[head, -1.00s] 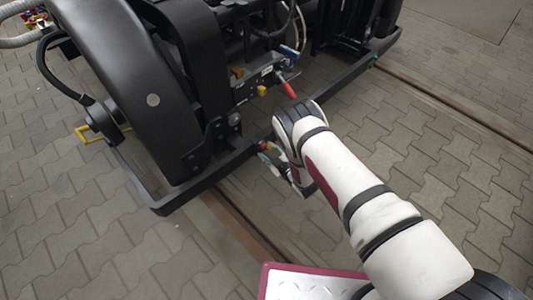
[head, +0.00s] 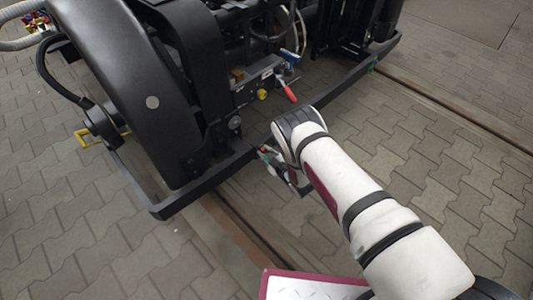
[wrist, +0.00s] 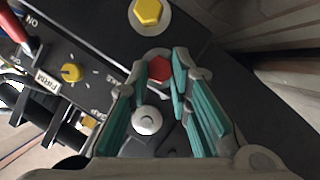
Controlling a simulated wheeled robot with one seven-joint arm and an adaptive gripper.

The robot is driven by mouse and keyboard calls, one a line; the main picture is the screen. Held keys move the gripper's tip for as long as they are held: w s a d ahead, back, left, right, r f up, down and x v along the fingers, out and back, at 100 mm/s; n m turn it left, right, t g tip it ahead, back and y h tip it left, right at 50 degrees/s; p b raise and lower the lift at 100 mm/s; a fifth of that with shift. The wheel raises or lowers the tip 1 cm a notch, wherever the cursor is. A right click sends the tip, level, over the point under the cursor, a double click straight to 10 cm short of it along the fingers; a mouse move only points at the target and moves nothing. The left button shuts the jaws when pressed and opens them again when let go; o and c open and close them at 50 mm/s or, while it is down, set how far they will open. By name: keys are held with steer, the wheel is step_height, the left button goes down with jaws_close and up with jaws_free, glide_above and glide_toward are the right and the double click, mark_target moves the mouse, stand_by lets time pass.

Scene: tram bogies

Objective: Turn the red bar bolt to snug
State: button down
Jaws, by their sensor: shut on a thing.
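The red bar bolt (wrist: 158,68) has a hexagonal head on a pale washer, set in a dark bar (wrist: 190,35). My gripper (wrist: 160,73) has its teal fingers closed on either side of the red head in the wrist view. Its washer shows beyond the fingertips. In the head view my gripper (head: 268,158) is low at the front bar of the bogie, partly hidden by my arm. There the bolt is too small to make out clearly.
A yellow bolt (wrist: 148,11) sits above the red one, and a silver round-headed bolt (wrist: 147,120) lies between my fingers' bases. A yellow knob (wrist: 71,72) and a red lever (head: 287,92) are close by. Open paving (head: 440,160) lies right of the bogie.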

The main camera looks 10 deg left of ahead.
steer(key=shift+w+d+r+m+g+y, duration=0.15)
steer(key=shift+m+g+y, duration=0.25)
steer(key=shift+m+g, duration=0.55)
steer(key=m+g+y, duration=0.1)
steer(key=m, duration=0.2)
steer(key=shift+w+d, duration=0.15)
steer(key=m+g, duration=0.1)
steer(key=m+g+y, duration=0.1)
steer(key=m, duration=0.1)
steer(key=shift+w+d+y, duration=0.1)
steer(key=shift+y, duration=0.2)
steer(key=shift+w+f+m+g+y, duration=0.15)
steer(key=shift+m+g+y, duration=0.2)
steer(key=shift+m, duration=0.45)
steer(key=shift+s+f+m+g+y, duration=0.1)
steer(key=shift+m+y, duration=0.35)
steer(key=shift+m, duration=0.3)
steer(key=c, duration=1.5)
jaws_free()
steer(key=shift+o, duration=0.2)
